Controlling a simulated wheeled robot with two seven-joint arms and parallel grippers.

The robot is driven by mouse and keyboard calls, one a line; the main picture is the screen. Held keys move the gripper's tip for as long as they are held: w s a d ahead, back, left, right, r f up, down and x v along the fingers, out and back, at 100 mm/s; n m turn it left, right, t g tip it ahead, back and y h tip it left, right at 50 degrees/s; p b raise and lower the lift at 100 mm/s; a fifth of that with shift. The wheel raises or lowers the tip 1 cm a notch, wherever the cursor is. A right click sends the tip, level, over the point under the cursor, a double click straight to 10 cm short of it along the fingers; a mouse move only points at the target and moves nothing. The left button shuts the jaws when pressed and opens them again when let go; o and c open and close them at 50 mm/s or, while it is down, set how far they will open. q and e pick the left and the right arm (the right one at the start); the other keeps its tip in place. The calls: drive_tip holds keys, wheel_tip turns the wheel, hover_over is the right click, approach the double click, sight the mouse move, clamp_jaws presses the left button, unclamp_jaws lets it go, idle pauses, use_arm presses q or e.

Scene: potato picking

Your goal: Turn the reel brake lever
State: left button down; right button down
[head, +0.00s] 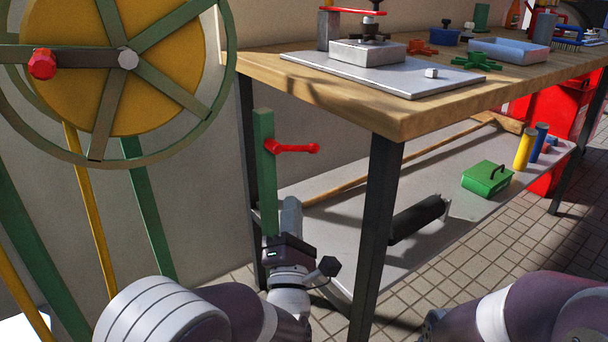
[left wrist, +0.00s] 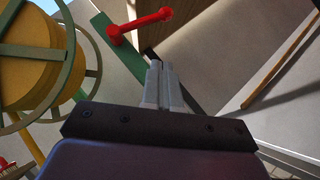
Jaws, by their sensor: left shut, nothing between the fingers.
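The red brake lever (head: 292,149) sticks out to the right, roughly level, from an upright green post (head: 264,180) beside the reel. My left gripper (head: 291,205) points upward below the lever, close to the post's lower part and apart from the lever. In the left wrist view the lever (left wrist: 141,24) lies ahead of the fingertips (left wrist: 161,66), which are closed together and empty. The yellow reel (head: 170,60) with its green spoked wheel and red crank knob (head: 42,64) stands at the left. My right gripper is out of view; only part of my right arm shows.
A wooden workbench (head: 440,108) with dark legs (head: 375,230) stands right of the post. Its lower shelf (head: 335,250) holds a green box (head: 486,178), a black cylinder (head: 418,218) and a long wooden handle. Open space lies in front of the lever's free end, left of the near leg.

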sight(315, 151)
use_arm(q)
drive_tip(key=w+d+r+b, duration=0.2)
drive_tip(key=w+r, duration=0.3)
drive_tip(key=w, duration=0.1)
drive_tip(key=shift+w+d+b, duration=0.2)
drive_tip(key=shift+d+b, duration=0.1)
drive_tip(key=shift+w+d, duration=0.1)
drive_tip(key=shift+w+d+r+b, duration=0.15)
drive_tip(key=shift+r+b, duration=0.15)
drive_tip(key=shift+b, duration=0.25)
drive_tip(key=shift+w+d+r+b, duration=0.1)
drive_tip(key=shift+d+r+b, duration=0.15)
drive_tip(key=shift+r+b, duration=0.35)
drive_tip(key=shift+w+d+r+b, duration=0.1)
drive_tip(key=shift+d+r+b, duration=0.1)
drive_tip(key=shift+r+b, duration=0.6)
drive_tip(key=shift+r, duration=0.15)
